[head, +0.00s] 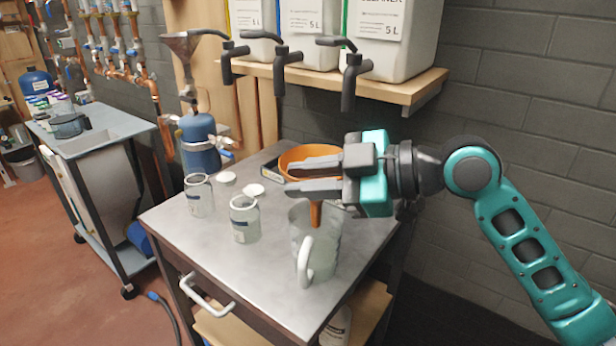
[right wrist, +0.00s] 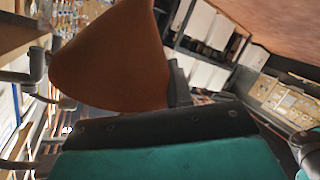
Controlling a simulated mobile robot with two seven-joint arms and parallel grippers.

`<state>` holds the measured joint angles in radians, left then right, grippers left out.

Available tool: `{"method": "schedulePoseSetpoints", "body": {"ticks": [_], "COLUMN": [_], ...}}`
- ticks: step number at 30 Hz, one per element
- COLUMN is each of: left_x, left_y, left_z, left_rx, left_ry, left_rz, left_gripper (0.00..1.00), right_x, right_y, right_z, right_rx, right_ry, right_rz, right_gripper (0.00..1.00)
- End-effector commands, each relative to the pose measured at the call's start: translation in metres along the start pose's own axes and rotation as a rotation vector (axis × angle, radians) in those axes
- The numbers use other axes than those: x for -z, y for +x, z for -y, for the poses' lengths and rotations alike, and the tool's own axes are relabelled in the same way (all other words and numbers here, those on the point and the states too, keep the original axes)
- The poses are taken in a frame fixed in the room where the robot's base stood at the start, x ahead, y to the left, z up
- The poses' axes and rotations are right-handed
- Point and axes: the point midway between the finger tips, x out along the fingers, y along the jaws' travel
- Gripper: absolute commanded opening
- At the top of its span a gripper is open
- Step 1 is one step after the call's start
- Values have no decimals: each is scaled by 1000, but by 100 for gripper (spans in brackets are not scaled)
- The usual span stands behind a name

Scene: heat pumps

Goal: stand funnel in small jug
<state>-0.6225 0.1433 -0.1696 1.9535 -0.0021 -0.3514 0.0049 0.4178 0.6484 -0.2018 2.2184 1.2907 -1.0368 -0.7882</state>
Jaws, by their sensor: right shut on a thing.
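The orange funnel (head: 300,154) is held by my right gripper (head: 292,178) above the metal table. In the right wrist view the funnel (right wrist: 110,60) fills the upper left, in front of the dark gripper parts. The funnel's spout points down and shows over the mouth of the clear small jug (head: 328,262). Whether the spout tip is inside the jug or just in front of it, I cannot tell. The jug stands upright on the table, its white handle toward me. My right gripper is shut on the funnel and hides part of it. My left gripper is not in view.
Two clear glass jars (head: 245,220) stand left of the jug, with white lids (head: 254,190) behind them. A wooden shelf (head: 410,92) with large containers and black taps overhangs the table's back. The table's front left (head: 180,232) is clear.

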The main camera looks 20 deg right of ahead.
Motion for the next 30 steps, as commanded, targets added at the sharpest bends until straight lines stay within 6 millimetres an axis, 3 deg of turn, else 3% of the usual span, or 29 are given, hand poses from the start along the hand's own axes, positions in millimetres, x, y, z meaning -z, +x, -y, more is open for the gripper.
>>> {"method": "schedulePoseSetpoints", "body": {"ticks": [30], "left_x": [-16], "left_y": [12], "left_z": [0], "left_rx": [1], "left_ry": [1], "left_rz": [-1], "left_gripper": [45], "right_x": [-20], "right_y": [7], "right_z": [13], "right_rx": [0], "right_ry": [0], "right_rz": [1], "right_gripper": [0]}}
